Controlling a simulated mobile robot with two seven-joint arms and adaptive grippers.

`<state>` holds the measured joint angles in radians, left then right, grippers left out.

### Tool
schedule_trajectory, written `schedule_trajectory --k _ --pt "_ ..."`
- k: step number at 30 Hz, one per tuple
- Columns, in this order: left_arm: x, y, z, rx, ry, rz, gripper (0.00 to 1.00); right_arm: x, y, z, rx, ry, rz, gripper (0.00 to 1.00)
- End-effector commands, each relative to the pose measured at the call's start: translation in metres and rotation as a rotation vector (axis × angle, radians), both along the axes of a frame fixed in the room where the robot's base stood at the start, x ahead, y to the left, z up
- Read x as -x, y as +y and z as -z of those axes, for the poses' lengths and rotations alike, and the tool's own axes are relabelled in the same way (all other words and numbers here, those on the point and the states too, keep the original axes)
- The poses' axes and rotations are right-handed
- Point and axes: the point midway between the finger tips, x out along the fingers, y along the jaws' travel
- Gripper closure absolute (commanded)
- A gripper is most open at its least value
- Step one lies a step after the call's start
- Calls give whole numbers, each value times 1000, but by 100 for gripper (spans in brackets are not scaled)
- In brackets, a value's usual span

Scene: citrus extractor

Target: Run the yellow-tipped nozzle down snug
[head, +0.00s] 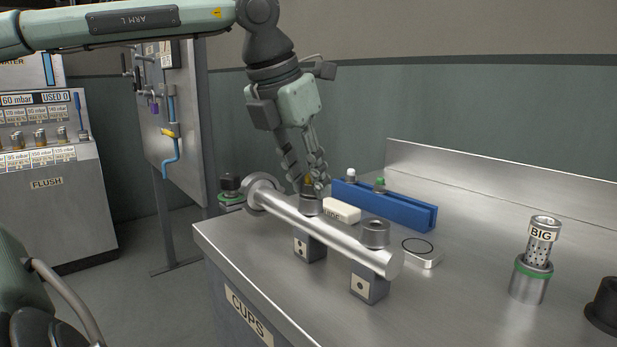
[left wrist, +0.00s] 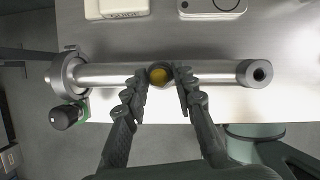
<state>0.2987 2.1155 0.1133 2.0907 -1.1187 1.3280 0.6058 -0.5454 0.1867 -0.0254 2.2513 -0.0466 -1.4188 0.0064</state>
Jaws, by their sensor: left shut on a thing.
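The yellow-tipped nozzle (left wrist: 158,76) stands at the middle port of a steel tube (head: 335,234). Its yellow top shows between my fingers in the left wrist view; in the head view the fingers mostly hide it. My left gripper (head: 309,187) comes down from above and is shut on the nozzle, one finger at each side. The nozzle looks upright. I cannot tell how deep it sits in the port collar (head: 309,206). A second port (head: 376,233), nearer the tube's near end, is open and empty (left wrist: 259,73). My right gripper is not in view.
A blue rack (head: 390,207) with white-tipped and green-tipped nozzles stands behind the tube. A white block (head: 341,211) and a ringed pad (head: 421,252) lie close by. A BIG-labelled can (head: 541,240) stands in a green-banded cup at right.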

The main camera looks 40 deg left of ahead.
Motion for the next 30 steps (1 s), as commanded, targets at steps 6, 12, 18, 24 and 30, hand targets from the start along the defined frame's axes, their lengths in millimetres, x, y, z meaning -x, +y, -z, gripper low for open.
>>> schedule_trajectory --k 6,12,18,24,30 --pt "-1 3 2 8 3 354 90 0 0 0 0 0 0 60" --pt "-1 5 4 5 6 631 90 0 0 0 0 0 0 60" --pt "-1 5 4 0 6 703 90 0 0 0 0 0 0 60" --pt "-1 5 5 -1 9 700 65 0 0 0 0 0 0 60" --pt "-1 5 3 -1 7 699 62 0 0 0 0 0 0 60"
